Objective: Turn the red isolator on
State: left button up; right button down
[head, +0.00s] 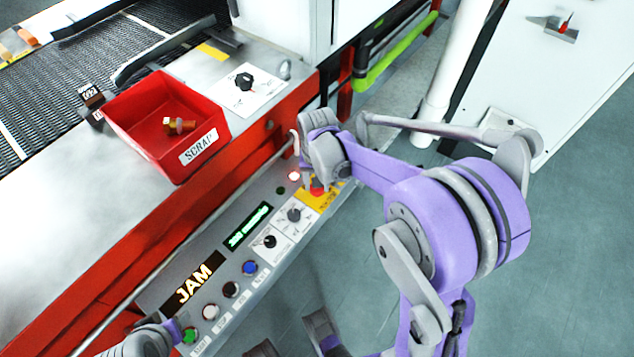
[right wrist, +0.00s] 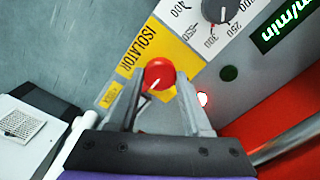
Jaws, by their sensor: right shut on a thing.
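The red isolator (right wrist: 158,73) is a round knob on a yellow plate lettered ISOLATOR (right wrist: 185,52). In the right wrist view its white mark points to the lower left. My right gripper (right wrist: 158,88) has a finger on each side of the knob and is shut on it. In the head view the right gripper (head: 318,178) is at the far end of the control panel, over the partly hidden red isolator (head: 317,188). My left gripper (head: 172,332) shows only in part at the lower left, near the green button; its jaws are unclear.
The grey control panel (head: 215,318) carries buttons, two black dials and a lit JAM display (head: 194,283). A red lamp (right wrist: 203,98) glows beside the isolator; a green lamp (right wrist: 229,74) looks dark. A handrail (head: 200,243) runs behind the panel. A red scrap bin (head: 150,125) stands beyond.

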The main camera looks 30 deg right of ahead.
jog(key=shift+c, duration=1.7)
grip_release()
jog(key=shift+r, duration=0.1)
pick_arm(q)
jog(key=shift+r+p, duration=0.9)
jog(key=shift+r, duration=0.05)
pick_arm(e)
notch_tip(320, 180, up, 11)
jog(key=shift+s, duration=0.1)
pick_arm(q)
notch_tip(320, 180, up, 10)
jog(key=w+p, duration=0.2)
jog(key=p, duration=0.6)
jog(key=shift+t+p, duration=0.3)
jog(key=shift+p, duration=0.1)
pick_arm(e)
jog(key=s+a+r+n+t, duration=0.2)
jog(key=s+a+r+n, duration=0.1)
jog(key=s, duration=0.4)
jog(key=s+a+r+n+t, duration=0.3)
jog(key=s+a+r+n, duration=0.1)
jog(key=s, duration=0.3)
jog(key=shift+s, duration=0.4)
